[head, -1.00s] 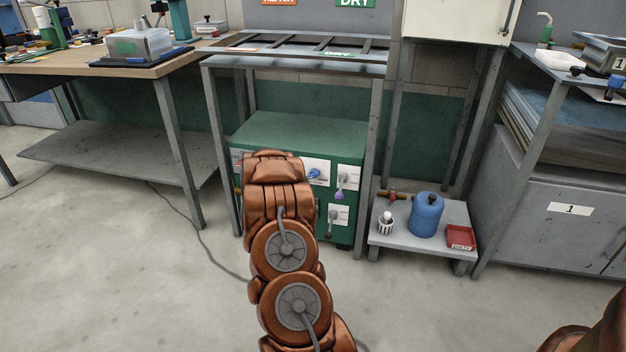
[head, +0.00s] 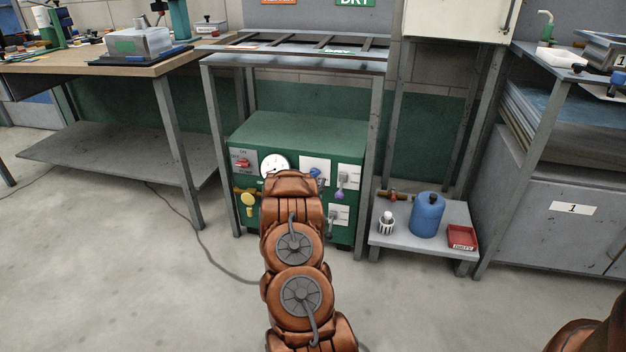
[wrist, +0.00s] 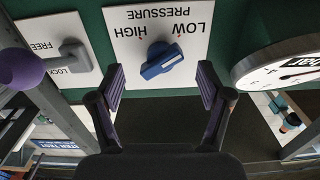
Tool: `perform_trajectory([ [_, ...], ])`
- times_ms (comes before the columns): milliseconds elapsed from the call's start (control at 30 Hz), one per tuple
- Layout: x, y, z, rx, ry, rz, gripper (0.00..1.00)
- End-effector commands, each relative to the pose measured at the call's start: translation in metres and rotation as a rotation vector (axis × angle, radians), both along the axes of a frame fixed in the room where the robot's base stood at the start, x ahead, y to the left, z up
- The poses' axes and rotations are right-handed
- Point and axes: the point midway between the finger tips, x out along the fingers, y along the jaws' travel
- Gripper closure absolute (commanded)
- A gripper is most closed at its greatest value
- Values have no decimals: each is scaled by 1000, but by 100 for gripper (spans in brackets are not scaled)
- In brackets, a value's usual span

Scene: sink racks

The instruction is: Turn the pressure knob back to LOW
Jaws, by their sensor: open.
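The blue pressure knob (wrist: 162,60) sits on a white plate (wrist: 120,20) marked PRESSURE, HIGH and LOW, which appears upside down in the wrist view. The knob's bar lies tilted, with a white line on its right part; which mark it points to is unclear. My gripper (wrist: 160,84) is open, its purple-padded fingers on either side of the knob, with visible gaps. I see no contact. In the head view the knob (head: 316,173) shows just above my arm, on the green cabinet (head: 300,132); my fingers are hidden there.
A round gauge (head: 274,164) is beside the knob plate. A grey FREE/LOCK lever (wrist: 74,54) and a purple ball (wrist: 22,68) are close by. A red switch (head: 243,162) and yellow knob (head: 248,199) are further left. Frame legs (head: 222,150) flank the cabinet.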

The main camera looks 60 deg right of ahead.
Motion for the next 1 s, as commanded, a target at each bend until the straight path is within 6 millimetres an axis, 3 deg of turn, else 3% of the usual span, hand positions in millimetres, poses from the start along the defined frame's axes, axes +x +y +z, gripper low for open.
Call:
perform_trajectory([
  [233,8,-24,0,-1,-2,-2,22],
  [600,10,-30,1,-2,-2,-1,22],
  [1000,10,-30,1,-1,-2,-2,63],
])
